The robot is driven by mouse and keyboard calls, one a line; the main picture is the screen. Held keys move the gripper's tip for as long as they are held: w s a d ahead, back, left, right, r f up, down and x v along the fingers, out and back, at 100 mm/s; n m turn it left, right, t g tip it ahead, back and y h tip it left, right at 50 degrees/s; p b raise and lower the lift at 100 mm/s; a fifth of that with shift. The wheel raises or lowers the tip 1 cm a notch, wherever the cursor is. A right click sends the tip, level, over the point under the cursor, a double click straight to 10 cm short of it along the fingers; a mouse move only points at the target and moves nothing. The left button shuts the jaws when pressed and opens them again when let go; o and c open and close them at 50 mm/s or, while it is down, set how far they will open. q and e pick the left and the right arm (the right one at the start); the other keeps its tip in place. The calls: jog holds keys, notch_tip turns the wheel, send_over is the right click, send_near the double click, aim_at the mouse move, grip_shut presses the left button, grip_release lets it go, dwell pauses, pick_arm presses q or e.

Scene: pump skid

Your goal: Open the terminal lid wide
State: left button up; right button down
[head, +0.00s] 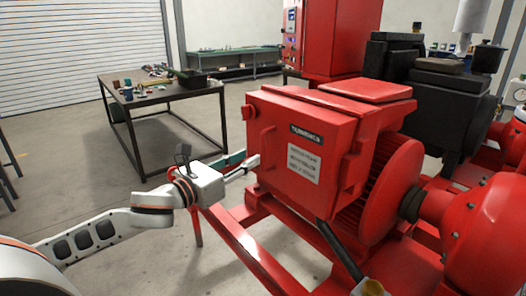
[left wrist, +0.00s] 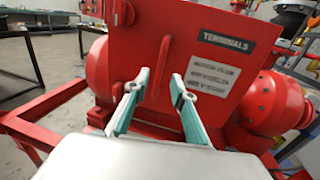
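The red terminal box stands on the side of the red motor (head: 385,185). Its terminal lid (head: 275,150) carries a black TERMINALS label and a white notice plate, and looks shut. In the left wrist view the lid (left wrist: 225,62) fills the upper middle, with an upright red bar handle (left wrist: 160,66) on its left part. My left gripper (head: 250,166) is at the lid's left side in the head view. Its teal-padded fingers (left wrist: 160,78) are apart, with the handle showing between their tips. I cannot tell whether they touch it. My right gripper is not in view.
Red skid rails (head: 250,245) run below the box. A black conduit (head: 338,250) slopes down from it. A dark workbench (head: 155,98) with small items stands behind at left. The floor between bench and skid is clear.

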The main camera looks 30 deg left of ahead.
aim_at(262, 151)
pick_arm(q)
jog(key=shift+w+d+f, duration=0.1)
jog(key=shift+w+d, duration=0.15)
jog(key=shift+w, duration=0.95)
jog(key=shift+w+d+r, duration=0.1)
jog(key=shift+w+d, duration=0.15)
jog(key=shift+w, duration=1)
jog(key=shift+w+d+f, duration=0.1)
jog(key=shift+w+d, duration=0.15)
jog(key=shift+w, duration=0.95)
grip_shut()
